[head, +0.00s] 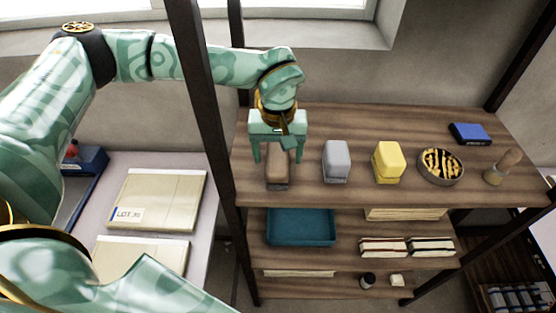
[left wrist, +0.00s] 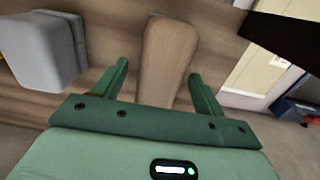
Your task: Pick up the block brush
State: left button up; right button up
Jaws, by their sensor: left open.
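The block brush (head: 278,170), a long wooden block with a tan top and darker lower part, lies at the left end of the shelf's top board. My left gripper (head: 279,156) is open above it, one finger on each side. In the left wrist view the wooden block (left wrist: 165,55) lies between the spread fingers of the left gripper (left wrist: 159,75), with a gap on both sides. The gripper's body covers part of the block in the head view. My right gripper is not in view.
On the top board (head: 330,197), a grey block (head: 336,160), a yellow block (head: 388,162), a bowl with striped contents (head: 440,166), a wooden-handled item (head: 503,167) and a blue box (head: 470,133) stand to the right. A dark shelf post (head: 208,110) rises at the left.

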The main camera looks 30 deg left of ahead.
aim_at(278, 152)
pick_arm(q)
notch_tip(278, 152, down, 2)
jog(key=shift+f, duration=0.2)
jog(key=shift+c, duration=0.3)
jog(key=c, duration=1.1)
jog(key=shift+o, duration=0.2)
notch_tip(278, 152, up, 10)
jog(key=shift+r+p, duration=0.1)
jog(key=shift+p, duration=0.2)
